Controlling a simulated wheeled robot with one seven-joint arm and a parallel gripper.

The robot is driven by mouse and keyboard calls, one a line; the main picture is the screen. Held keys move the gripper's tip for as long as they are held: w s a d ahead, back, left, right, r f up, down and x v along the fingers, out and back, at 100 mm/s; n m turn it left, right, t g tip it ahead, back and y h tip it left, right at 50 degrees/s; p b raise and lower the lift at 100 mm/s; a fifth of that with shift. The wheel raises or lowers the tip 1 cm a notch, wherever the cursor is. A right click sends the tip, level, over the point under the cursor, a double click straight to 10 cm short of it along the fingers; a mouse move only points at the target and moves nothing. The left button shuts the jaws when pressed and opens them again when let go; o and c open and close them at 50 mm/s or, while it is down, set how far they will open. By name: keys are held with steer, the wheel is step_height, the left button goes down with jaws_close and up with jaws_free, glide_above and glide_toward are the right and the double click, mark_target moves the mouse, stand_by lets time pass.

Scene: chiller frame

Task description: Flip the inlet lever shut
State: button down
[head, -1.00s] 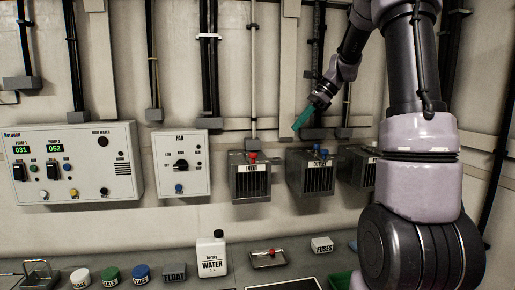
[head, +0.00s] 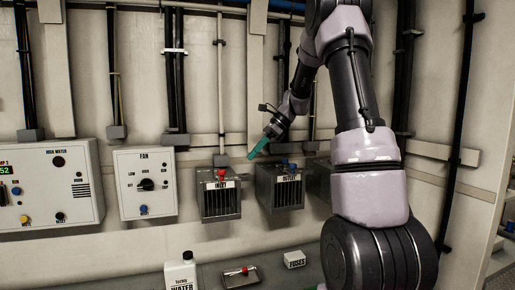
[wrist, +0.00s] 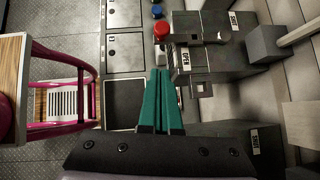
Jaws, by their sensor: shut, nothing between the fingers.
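The inlet box (head: 221,204) is a grey vented housing on the wall, with a red lever knob (head: 222,174) on top. In the wrist view the red knob (wrist: 161,29) lies beyond my fingertips, near a label (wrist: 186,61) that appears to read OPEN. A second label (wrist: 234,20) lies farther along the top, too small to read surely. My gripper (head: 252,156) has teal fingers, shut and empty, up and right of the red knob, between the inlet and outlet boxes. In the wrist view the closed fingers (wrist: 159,72) appear apart from the knob.
The outlet box (head: 281,192) with a blue knob (head: 284,162) stands close on the right. The fan panel (head: 145,185) is on the left. Below are a water bottle (head: 181,272), a tray (head: 228,277) and a fuses box (head: 295,259). A pink-railed frame (wrist: 72,58) shows in the wrist view.

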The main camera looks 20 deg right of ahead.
steer(key=w+a+f, duration=0.1)
steer(key=a+f, duration=0.3)
steer(key=a, duration=0.3)
steer(key=shift+a, duration=0.1)
steer(key=w+a+m+t+h, duration=0.1)
steer(key=a+m+t+h, duration=0.2)
steer(key=a+m+t, duration=0.55)
steer(key=w+a+g, duration=0.3)
steer(key=w+a, duration=0.6)
steer(key=shift+w+a+m, duration=0.35)
stand_by(0.4)
